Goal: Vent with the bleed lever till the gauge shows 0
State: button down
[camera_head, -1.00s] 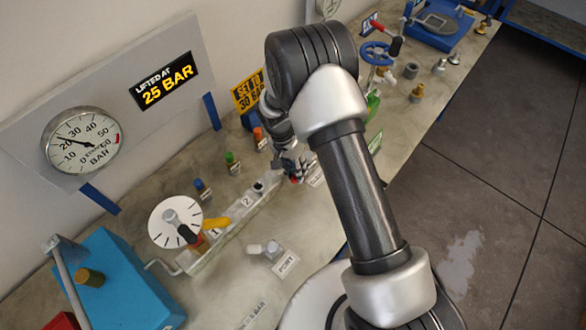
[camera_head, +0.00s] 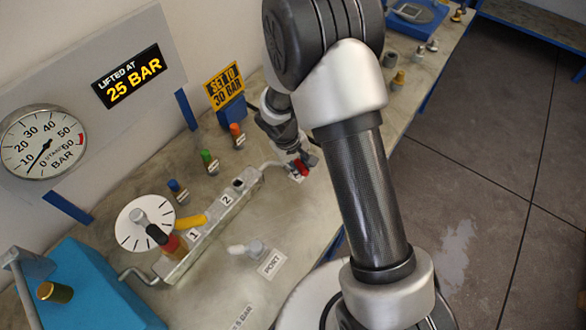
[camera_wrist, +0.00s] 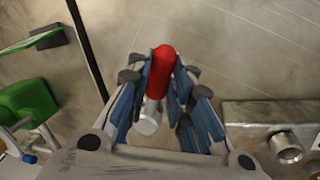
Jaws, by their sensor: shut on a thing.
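The round pressure gauge (camera_head: 43,143) is at the left on the grey panel. Its needle points low, between 0 and 10. The bleed lever has a red grip (camera_head: 301,168) and sits beyond the far end of the metal block. My gripper (camera_head: 306,161) is at it, partly hidden by my arm. In the wrist view the red grip (camera_wrist: 162,62) is between the blue-padded fingers of my gripper (camera_wrist: 160,80), which are shut on it. A pale metal stem shows below the grip.
A metal block (camera_head: 215,217) marked 1 and 2 carries a yellow lever (camera_head: 192,221). A white dial (camera_head: 145,222), a blue pump box (camera_head: 95,290) and a port fitting (camera_head: 256,248) stand nearby. Green, orange and blue-capped fittings line the back.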

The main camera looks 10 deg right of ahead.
aim_at(302, 168)
jog(key=shift+w+d+n+t+b, duration=0.2)
jog(key=shift+d+n, duration=0.25)
jog(key=shift+n, duration=0.15)
jog(key=shift+w+d+n+t+b, duration=0.15)
jog(key=shift+d+n, duration=0.25)
jog(key=shift+n, duration=0.2)
jog(key=shift+w+d+n+y, duration=0.35)
jog(key=shift+d+n, duration=0.25)
jog(key=shift+n, duration=0.6)
jog(key=shift+w+r, duration=0.1)
jog(key=c, duration=1.4)
grip_release()
jog(key=v, duration=1.2)
jog(key=shift+s, duration=0.25)
